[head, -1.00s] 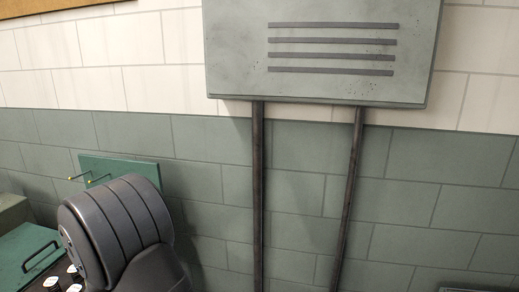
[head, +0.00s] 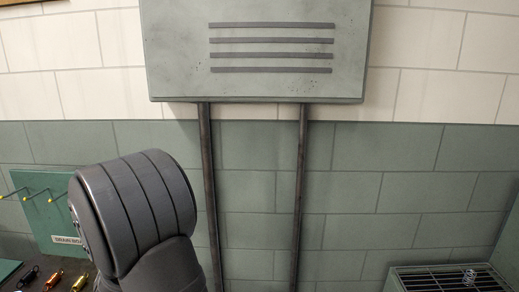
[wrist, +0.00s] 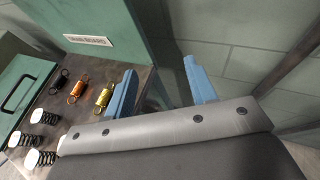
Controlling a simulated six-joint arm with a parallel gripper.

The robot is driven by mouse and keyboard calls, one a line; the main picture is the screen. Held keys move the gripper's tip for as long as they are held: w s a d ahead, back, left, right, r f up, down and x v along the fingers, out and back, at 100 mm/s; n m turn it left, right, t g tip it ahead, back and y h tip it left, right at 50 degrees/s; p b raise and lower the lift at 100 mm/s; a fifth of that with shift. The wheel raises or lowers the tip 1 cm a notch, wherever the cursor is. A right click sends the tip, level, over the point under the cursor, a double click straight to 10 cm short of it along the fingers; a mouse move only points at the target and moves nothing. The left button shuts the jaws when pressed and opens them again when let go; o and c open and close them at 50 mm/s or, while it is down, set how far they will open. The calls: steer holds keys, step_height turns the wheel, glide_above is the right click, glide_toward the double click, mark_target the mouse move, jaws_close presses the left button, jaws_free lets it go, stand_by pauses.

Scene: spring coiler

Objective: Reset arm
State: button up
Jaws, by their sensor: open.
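My gripper (wrist: 162,90) shows in the wrist view with two blue fingers spread apart and nothing between them. Its fingers point toward the tiled wall and the edge of a dark bench top. My grey arm link (head: 135,210) fills the lower left of the head view; the gripper itself is not seen there.
A bench (wrist: 60,105) holds black, orange and gold springs, plus several white-ended dark coils. A green pegboard (head: 55,215) with yellow-tipped pegs stands behind it. A wall box (head: 255,50) with two pipes hangs ahead. A slatted crate (head: 440,278) with a spring is lower right.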

steer(key=w+d+f+m+h, duration=0.1)
steer(key=w+d+m+h, duration=0.2)
steer(key=d, duration=1.2)
steer(key=w+d+f+m+h, duration=0.1)
steer(key=w+d+m+h, duration=0.2)
steer(key=w+d, duration=0.6)
steer(key=w+d+f+m+h, duration=0.1)
steer(key=w+d+m+h, duration=0.2)
steer(key=d, duration=1.8)
steer(key=shift+w+d+f+t+h, duration=0.15)
steer(key=shift+w+h, duration=0.2)
steer(key=shift+w, duration=0.45)
steer(key=shift+w+d+f+t+h, duration=0.15)
steer(key=shift+w+h, duration=0.2)
steer(key=shift+w, duration=0.4)
steer(key=shift+a+r, duration=0.1)
